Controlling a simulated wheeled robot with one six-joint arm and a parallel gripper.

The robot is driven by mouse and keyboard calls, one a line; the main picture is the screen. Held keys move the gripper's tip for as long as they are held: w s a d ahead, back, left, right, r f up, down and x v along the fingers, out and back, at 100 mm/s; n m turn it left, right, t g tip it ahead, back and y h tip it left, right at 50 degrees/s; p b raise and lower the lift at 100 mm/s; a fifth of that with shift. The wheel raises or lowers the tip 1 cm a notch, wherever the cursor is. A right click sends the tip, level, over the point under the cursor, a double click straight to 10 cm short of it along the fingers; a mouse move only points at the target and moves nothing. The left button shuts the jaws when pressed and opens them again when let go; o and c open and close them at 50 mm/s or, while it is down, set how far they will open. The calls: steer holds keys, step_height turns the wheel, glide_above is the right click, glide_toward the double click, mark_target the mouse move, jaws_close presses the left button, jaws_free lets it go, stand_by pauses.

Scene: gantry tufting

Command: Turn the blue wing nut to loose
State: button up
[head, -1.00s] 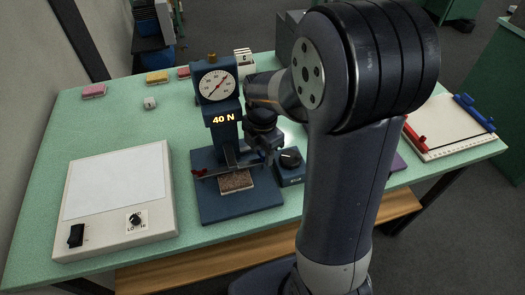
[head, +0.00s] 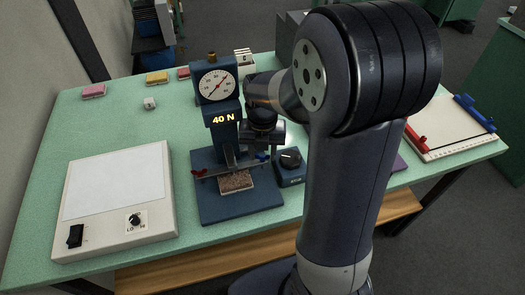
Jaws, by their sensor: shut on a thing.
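The blue wing nut (head: 262,156) sits at the right end of the clamp bar (head: 232,167) on the blue test stand (head: 206,200). Only a small part of it shows under my gripper (head: 262,152), which comes down from above and is shut on it. The fingertips are small and partly hidden, so the nut's exact angle is hard to read. A red wing nut (head: 199,173) sits at the bar's left end. A brown tufted sample (head: 236,181) lies beneath the bar.
The stand carries a round dial (head: 216,85) and a display (head: 223,118) reading 40 N. A blue box with a black knob (head: 291,160) stands close to the right of the gripper. A white light panel (head: 117,190) lies at left.

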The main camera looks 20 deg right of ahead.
steer(key=shift+n, duration=0.5)
steer(key=o, duration=1)
